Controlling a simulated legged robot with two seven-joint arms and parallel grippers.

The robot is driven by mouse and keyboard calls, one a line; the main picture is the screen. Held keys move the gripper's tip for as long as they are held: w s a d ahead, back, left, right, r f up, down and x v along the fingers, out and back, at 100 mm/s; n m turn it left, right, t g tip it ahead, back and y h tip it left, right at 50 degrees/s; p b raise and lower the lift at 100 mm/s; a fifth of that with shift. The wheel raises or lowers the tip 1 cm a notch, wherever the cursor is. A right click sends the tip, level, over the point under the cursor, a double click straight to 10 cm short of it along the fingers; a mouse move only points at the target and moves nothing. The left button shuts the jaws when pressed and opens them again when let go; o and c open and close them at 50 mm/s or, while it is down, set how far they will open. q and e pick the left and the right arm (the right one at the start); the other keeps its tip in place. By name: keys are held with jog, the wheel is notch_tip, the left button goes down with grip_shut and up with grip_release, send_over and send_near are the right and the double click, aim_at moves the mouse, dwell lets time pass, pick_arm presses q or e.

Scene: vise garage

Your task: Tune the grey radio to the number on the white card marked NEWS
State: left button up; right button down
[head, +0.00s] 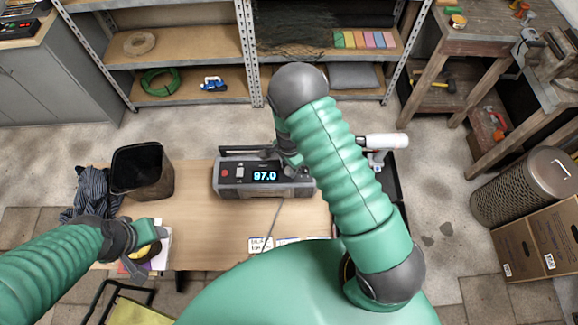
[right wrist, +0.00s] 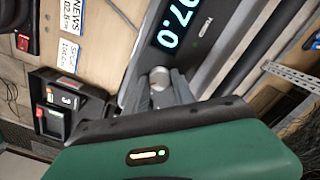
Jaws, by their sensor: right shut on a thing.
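The grey radio (head: 232,187) stands on the wooden table, its lit display reading 97.0. In the right wrist view the radio (right wrist: 199,22) shows close up, tilted, with a round silver knob (right wrist: 160,77). My right gripper (head: 292,160) is shut on that knob; its fingers (right wrist: 168,92) sit around it. The white NEWS card (right wrist: 74,15) lies on the table; its number is cut off at the frame edge and seems to end in 02.8. Another white card (right wrist: 67,56) lies beside it. My left gripper (head: 146,252) is at the table's left; its fingers are unclear.
A black bin (head: 141,170) and dark striped cloth (head: 92,190) are at the table's left. Papers (head: 160,262) lie under my left gripper. A black box with a 3 on it (right wrist: 68,100) shows in the right wrist view. Shelves (head: 190,50) stand behind.

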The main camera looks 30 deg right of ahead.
jog(key=m, duration=0.5)
jog(key=shift+w+r+m+p, duration=0.1)
jog(key=shift+m+p, duration=0.2)
jog(key=shift+p, duration=0.1)
jog(key=m+p, duration=0.1)
jog(key=m, duration=0.4)
jog(key=shift+a, duration=0.1)
jog(key=m+p, duration=0.1)
jog(key=m, duration=0.4)
jog(key=shift+m+p, duration=0.35)
jog(key=shift+m, duration=0.05)
jog(key=m+p, duration=0.1)
jog(key=m, duration=0.4)
jog(key=shift+m, duration=0.3)
jog(key=c, duration=1.1)
grip_release()
jog(key=shift+o, duration=0.2)
